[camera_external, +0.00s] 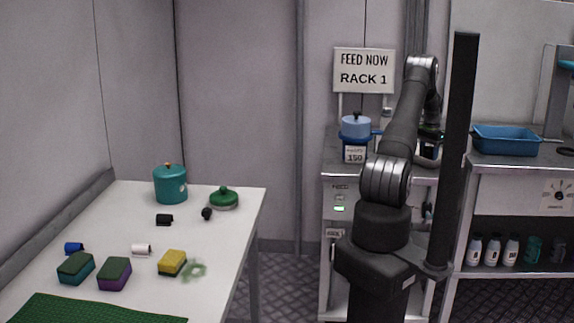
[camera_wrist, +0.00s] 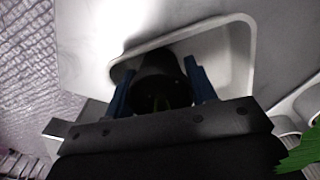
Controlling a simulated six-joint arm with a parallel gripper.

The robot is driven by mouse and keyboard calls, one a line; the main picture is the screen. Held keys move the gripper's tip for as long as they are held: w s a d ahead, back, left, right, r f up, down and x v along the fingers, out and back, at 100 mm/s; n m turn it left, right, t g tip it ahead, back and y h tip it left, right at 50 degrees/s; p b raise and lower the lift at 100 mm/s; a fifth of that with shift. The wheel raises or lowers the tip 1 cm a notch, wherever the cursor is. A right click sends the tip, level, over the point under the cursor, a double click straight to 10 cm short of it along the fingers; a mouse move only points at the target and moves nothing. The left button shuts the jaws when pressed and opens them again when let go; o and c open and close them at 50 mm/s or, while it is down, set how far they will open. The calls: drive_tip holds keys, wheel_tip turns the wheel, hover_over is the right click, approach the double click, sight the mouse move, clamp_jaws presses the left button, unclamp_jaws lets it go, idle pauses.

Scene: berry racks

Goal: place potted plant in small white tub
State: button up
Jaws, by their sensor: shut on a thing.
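In the wrist view my gripper (camera_wrist: 160,82) has its two blue fingers on either side of a dark round pot (camera_wrist: 160,64), and is shut on it. The pot is in deep shadow; its plant cannot be made out clearly. A shallow white tub (camera_wrist: 239,60) with a rounded rim lies behind the pot in this view, and the pot overlaps its opening. I cannot tell whether the pot touches the tub floor. In the external view my gripper and the tub are hidden behind my arm.
Green leaves (camera_wrist: 300,156) show at the wrist view's lower right, beside white round rims (camera_wrist: 284,122). In the external view a blue pot (camera_external: 356,127) stands on the rack, a blue bin (camera_external: 505,140) on the right bench. The left table (camera_external: 215,240) holds sponges and a teal pot (camera_external: 170,184).

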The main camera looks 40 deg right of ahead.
sight(429, 148)
drive_tip(key=shift+f, duration=0.15)
drive_tip(key=o, duration=0.7)
wheel_tip(429, 148, up, 12)
drive_tip(key=shift+r, duration=0.2)
drive_tip(key=shift+f, duration=4.4)
